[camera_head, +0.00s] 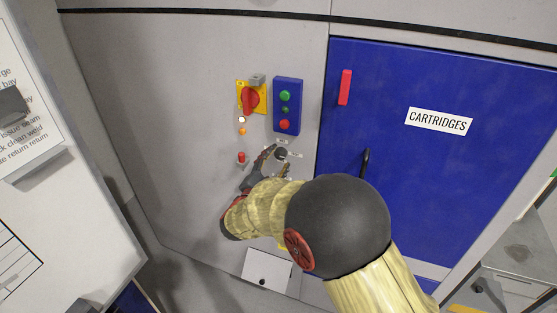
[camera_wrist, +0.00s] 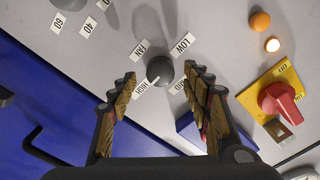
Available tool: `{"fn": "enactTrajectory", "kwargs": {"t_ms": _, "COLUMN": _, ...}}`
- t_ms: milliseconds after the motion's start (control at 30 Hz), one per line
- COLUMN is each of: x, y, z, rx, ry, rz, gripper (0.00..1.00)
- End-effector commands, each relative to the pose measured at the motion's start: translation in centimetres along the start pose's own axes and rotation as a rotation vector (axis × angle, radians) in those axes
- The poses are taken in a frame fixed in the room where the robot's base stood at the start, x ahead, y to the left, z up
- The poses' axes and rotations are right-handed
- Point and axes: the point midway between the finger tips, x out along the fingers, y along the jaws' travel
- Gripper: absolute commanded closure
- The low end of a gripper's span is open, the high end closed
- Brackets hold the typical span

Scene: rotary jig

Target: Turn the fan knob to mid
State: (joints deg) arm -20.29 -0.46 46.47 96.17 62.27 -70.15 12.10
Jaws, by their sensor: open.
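The fan knob (camera_wrist: 160,69) is a dark round knob on a grey panel, in the upper middle of the wrist view. White labels FAN, LOW, HIGH and MID surround it; the label MID (camera_wrist: 178,89) is partly hidden by a finger. A small pale mark shows on the knob's lower left side, towards HIGH, but its exact setting is hard to tell. My gripper (camera_wrist: 159,77) is open, with one finger on each side of the knob. Contact cannot be made out. In the head view the knob (camera_head: 281,153) shows between the fingers.
A red rotary switch on a yellow plate (camera_head: 241,88), a blue button box (camera_head: 288,92) and small lamps sit close above the knob. A red button (camera_head: 241,157) is to its left. The blue CARTRIDGES door (camera_head: 430,170) with a dark handle is to the right.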

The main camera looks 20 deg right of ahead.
Motion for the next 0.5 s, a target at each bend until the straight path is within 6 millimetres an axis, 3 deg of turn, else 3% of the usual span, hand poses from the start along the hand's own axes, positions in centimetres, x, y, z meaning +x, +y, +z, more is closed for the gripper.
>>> {"fn": "enactTrajectory", "kwargs": {"t_ms": 200, "x": 1.5, "y": 0.0, "z": 0.0, "rx": 0.000, "ry": 0.000, "rz": -0.001, "gripper": 0.51}}
{"fn": "enactTrajectory", "kwargs": {"t_ms": 500, "x": 1.6, "y": -0.1, "z": 0.0, "rx": 0.000, "ry": -0.001, "rz": -0.001, "gripper": 0.53}}
